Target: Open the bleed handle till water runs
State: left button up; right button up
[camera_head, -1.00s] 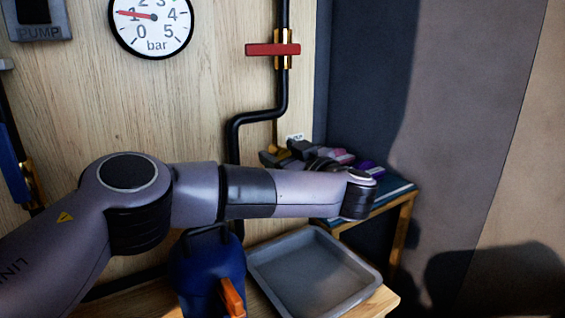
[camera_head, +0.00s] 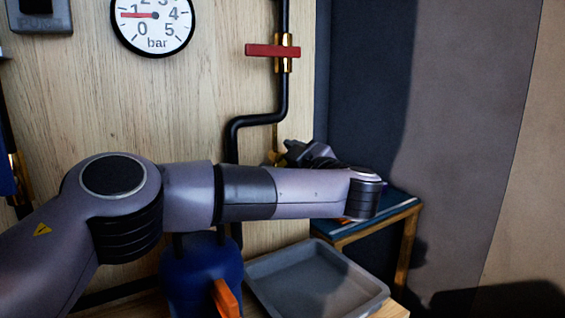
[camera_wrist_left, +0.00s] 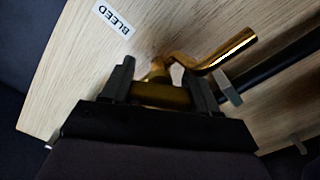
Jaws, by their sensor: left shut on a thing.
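The white BLEED label (camera_wrist_left: 113,18) is on the wooden board in the left wrist view. Near it are a brass bleed fitting with a bent brass spout (camera_wrist_left: 232,50) and the brass bleed handle (camera_wrist_left: 160,95). My left gripper (camera_wrist_left: 163,78) is shut on the brass handle, which lies between its fingers. The fingers hide part of it. In the head view my left gripper (camera_head: 284,156) is at the board's right edge, partly hidden by my own arm. No water shows at the spout. My right gripper is not in view.
A grey tray (camera_head: 258,281) lies below, beside a blue vessel (camera_head: 200,270) with an orange lever (camera_head: 227,299). The gauge (camera_head: 153,27) reads about 1 bar. A red valve handle (camera_head: 272,51) crosses the black pipe (camera_head: 284,92). A blue-topped table (camera_head: 397,203) stands right.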

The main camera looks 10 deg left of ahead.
pick_arm(q)
jog(key=o, duration=1.1)
jog(key=shift+c, duration=0.2)
jog(key=v, duration=0.7)
jog(key=shift+s+d, duration=0.1)
